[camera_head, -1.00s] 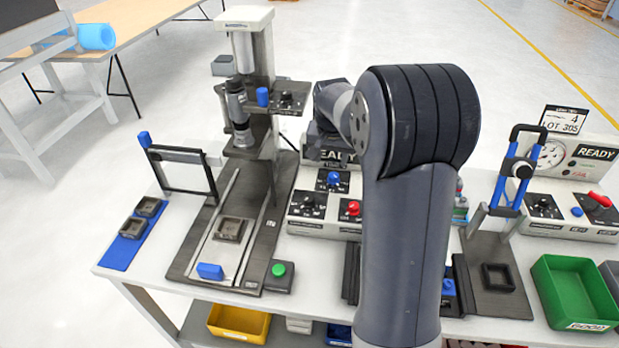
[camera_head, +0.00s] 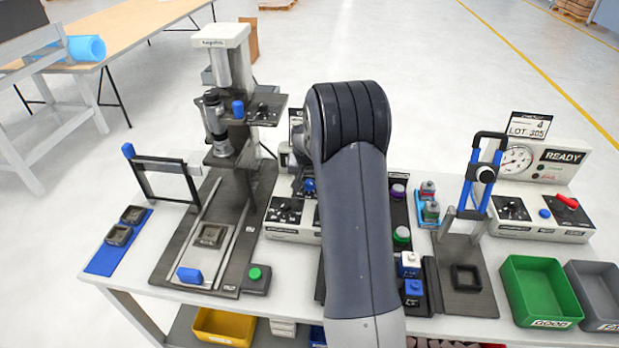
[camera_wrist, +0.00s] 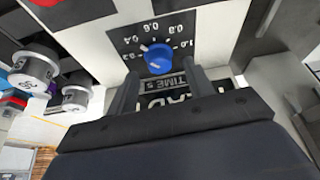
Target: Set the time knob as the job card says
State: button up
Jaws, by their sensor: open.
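The blue time knob (camera_wrist: 158,58) shows in the wrist view on a dark dial plate with a TIME label and a scale from 0.2 to 1.0. A pale mark sits on its upper left side in that view, but its exact setting is hard to read. My gripper (camera_wrist: 162,80) is open, its fingers just in front of the knob, one to each side. Contact cannot be told. In the head view the blue knob (camera_head: 309,185) is partly hidden by my arm. A card (camera_head: 529,125) reads "4" and "LOT 305"; its smaller print is unreadable.
A press (camera_head: 232,100) with a slide stands left of my arm. Round white-faced parts (camera_wrist: 35,72) lie left in the wrist view.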

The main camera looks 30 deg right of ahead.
jog(key=shift+x, duration=1.15)
jog(key=c, duration=1)
jog(key=shift+o, duration=0.2)
